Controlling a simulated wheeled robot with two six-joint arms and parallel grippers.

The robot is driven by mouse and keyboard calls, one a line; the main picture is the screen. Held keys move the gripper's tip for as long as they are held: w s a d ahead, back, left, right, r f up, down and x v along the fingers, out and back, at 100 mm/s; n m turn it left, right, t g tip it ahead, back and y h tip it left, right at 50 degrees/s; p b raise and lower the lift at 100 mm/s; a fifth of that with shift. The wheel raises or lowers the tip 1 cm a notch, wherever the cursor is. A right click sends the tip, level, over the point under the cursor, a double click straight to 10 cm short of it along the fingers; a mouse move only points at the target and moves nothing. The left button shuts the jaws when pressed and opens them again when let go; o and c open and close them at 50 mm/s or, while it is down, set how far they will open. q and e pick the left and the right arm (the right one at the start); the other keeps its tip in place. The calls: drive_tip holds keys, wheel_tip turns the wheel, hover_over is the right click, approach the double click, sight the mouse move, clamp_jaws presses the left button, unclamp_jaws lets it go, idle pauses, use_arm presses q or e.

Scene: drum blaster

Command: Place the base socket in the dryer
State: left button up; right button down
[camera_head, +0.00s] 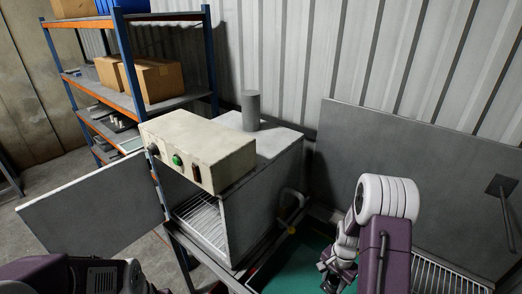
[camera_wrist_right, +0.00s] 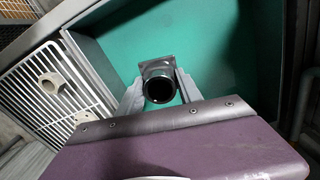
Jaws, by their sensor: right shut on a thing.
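The dryer (camera_head: 262,190) is a grey box at the centre of the head view. Its door (camera_head: 95,207) stands wide open to the left, and a wire rack (camera_head: 205,217) shows inside. My right gripper (camera_wrist_right: 160,90) is shut on the base socket (camera_wrist_right: 158,68), a dark round tube with a square flange, held between the two fingers over a green surface. In the head view my right gripper (camera_head: 338,274) is to the right of the dryer; the socket cannot be made out there. My left arm shows at the bottom left, its gripper out of view.
A beige control box (camera_head: 197,148) with a green button sits on the dryer. The green-bottomed bin (camera_wrist_right: 115,45) has grey walls. A white wire rack (camera_wrist_right: 55,90) beside it holds a beige part (camera_wrist_right: 52,83). A large raised grey panel (camera_head: 415,180) stands at the right.

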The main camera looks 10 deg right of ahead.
drive_tip(key=w+a+r+n+b, duration=0.2)
drive_tip(key=w+a+n+b, duration=0.25)
drive_tip(key=a, duration=0.35)
drive_tip(key=s+a+r+n, duration=0.2)
drive_tip(key=s+a+n, duration=0.1)
drive_tip(key=a+n, duration=0.2)
drive_tip(key=n, duration=0.2)
drive_tip(key=shift+s+a+r+n, duration=0.15)
drive_tip(key=shift+a+r+n, duration=0.05)
drive_tip(key=shift+a+n, duration=0.15)
